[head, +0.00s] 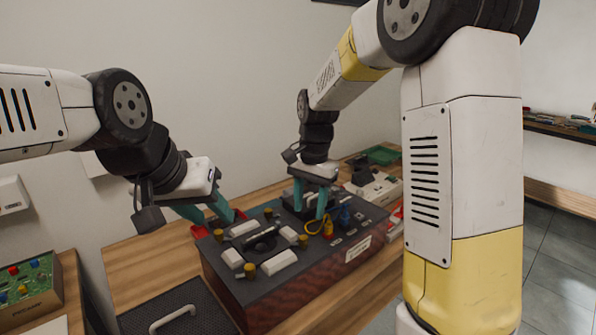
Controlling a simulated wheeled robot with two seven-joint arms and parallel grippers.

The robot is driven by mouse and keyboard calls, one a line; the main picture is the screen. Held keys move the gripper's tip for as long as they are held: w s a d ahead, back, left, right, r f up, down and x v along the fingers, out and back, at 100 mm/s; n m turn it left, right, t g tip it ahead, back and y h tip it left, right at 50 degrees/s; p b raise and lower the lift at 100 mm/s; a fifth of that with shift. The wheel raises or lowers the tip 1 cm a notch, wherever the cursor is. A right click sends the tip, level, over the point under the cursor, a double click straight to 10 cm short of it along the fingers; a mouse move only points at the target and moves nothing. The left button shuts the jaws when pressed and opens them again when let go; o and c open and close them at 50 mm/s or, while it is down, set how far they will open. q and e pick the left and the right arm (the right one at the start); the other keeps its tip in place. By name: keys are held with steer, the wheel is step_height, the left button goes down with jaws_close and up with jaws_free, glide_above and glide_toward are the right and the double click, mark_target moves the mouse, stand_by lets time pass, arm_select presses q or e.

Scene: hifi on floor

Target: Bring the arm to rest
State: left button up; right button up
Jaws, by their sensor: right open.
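My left gripper (213,214) comes in from the left with its teal fingers apart. It is over the left back edge of a black-topped box (284,297), near a red tray (199,231). I see nothing between its fingers. My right gripper (309,214) points down over the back part of the box top. I cannot tell whether the fingertips touch the top. My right arm fills much of the right side of the view.
The box stands on a wooden table (150,262) and carries several white blocks and yellow knobs. A green board (28,287) is at far left. A green tray (383,155) is behind.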

steer(key=s+d+r+n+t, duration=0.3)
steer(key=s+d+r, duration=0.2)
steer(key=s, duration=0.4)
steer(key=s+d+r+n+t+y, duration=0.1)
steer(key=s+d+r+n+t, duration=0.2)
steer(key=s, duration=0.7)
step_height(320, 180, up, 3)
steer(key=shift+d+f+n+y, duration=0.1)
steer(key=shift+d+n+y, duration=0.25)
steer(key=shift+d, duration=0.9)
